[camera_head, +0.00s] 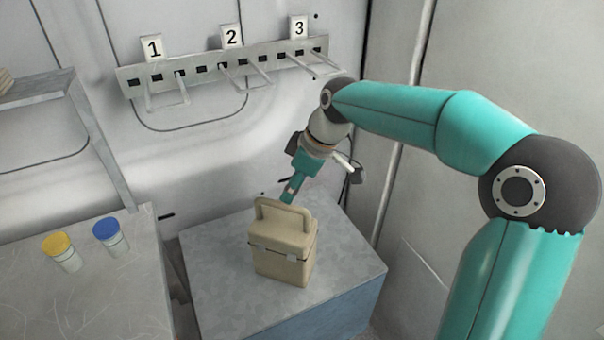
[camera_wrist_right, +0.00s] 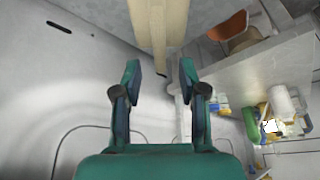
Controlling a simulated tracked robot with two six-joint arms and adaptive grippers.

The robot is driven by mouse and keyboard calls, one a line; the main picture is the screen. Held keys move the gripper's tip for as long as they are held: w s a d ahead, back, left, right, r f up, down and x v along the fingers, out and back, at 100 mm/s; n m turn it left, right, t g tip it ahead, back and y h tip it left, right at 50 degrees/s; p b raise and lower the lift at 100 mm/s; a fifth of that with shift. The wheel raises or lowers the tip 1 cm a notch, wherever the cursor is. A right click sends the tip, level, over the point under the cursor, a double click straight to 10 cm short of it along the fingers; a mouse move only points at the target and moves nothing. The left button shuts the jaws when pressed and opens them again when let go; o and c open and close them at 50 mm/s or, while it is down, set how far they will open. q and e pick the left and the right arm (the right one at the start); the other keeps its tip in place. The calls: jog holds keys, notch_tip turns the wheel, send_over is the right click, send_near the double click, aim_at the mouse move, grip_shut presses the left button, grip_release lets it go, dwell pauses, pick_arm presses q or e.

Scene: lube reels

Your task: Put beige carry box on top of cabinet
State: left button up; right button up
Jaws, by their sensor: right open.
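The beige carry box (camera_head: 284,258) stands upright on the grey top of a blue-sided cabinet (camera_head: 345,268), with its handle raised. My right gripper (camera_head: 290,192) is just above and behind the handle. In the right wrist view the right gripper (camera_wrist_right: 160,70) is open, with nothing between its fingers. There the beige box (camera_wrist_right: 158,22) shows at the top centre, its narrow end just ahead of the fingertips; I cannot tell if they touch. My left gripper is not in view.
A grey table (camera_head: 90,290) at left holds a yellow-capped jar (camera_head: 62,252) and a blue-capped jar (camera_head: 111,237). A wall rack (camera_head: 225,68) with hooks and signs 1, 2 and 3 is behind. The cabinet top around the box is clear.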

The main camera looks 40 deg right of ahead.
jog(key=v, duration=0.4)
jog(key=shift+r, duration=0.1)
dwell(0.4)
